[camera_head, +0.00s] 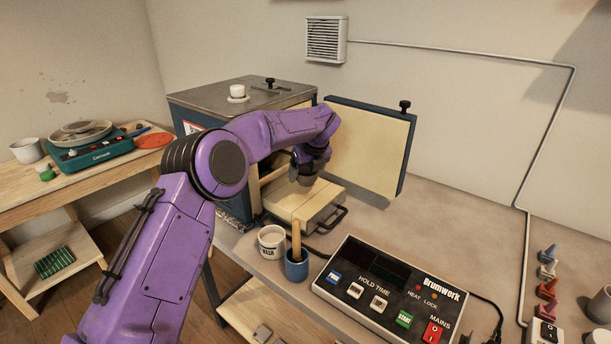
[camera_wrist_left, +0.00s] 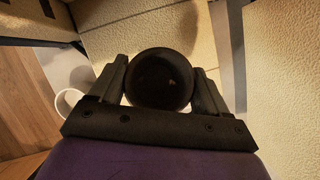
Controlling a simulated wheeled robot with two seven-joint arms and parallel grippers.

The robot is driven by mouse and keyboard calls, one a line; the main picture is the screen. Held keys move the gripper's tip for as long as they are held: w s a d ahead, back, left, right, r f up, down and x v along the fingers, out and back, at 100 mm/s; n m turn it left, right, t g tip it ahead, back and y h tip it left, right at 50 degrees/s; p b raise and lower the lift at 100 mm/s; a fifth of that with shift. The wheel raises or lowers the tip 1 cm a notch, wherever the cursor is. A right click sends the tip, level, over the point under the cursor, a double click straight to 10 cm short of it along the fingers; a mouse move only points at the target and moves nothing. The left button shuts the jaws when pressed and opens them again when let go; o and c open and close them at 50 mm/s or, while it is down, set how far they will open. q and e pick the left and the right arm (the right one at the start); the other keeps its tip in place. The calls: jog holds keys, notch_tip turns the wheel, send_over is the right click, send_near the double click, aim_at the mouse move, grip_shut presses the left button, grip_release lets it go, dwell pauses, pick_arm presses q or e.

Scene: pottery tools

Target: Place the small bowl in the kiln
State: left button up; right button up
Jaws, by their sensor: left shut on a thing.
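The kiln (camera_head: 240,88) is a dark blue box with a grey metal lid, standing against the wall. Its cream-lined door (camera_head: 365,150) is swung open to the right. A pale shelf (camera_head: 290,205) with a dark handle sticks out at the front. My left gripper (camera_head: 308,172) is above this shelf at the kiln's opening. It is shut on the small bowl, whose dark round mouth (camera_wrist_left: 160,82) shows between the fingers in the left wrist view. In the head view only a little of the bowl shows below the fingers. My arm hides much of the kiln front. My right gripper is out of view.
A white mug (camera_head: 271,243) and a blue cup (camera_head: 296,268) with a wooden handle stand in front of the shelf. The control box (camera_head: 385,290) is to their right. A small white cup (camera_head: 238,91) is on the lid. Bare table lies right of the door.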

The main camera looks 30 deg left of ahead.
aim_at(306, 180)
pick_arm(q)
jog(key=x, duration=0.3)
jog(key=shift+d+f+p, duration=0.2)
jog(key=shift+f+p, duration=0.2)
jog(key=shift+f, duration=0.35)
jog(key=shift+f, duration=0.1)
jog(key=o, duration=1.1)
jog(key=shift+c, duration=0.2)
jog(key=shift+r, duration=0.2)
jog(key=shift+d+r, duration=0.2)
jog(key=shift+r, duration=0.15)
jog(key=b+v, duration=0.2)
jog(key=v, duration=0.9)
jog(key=shift+s, duration=0.15)
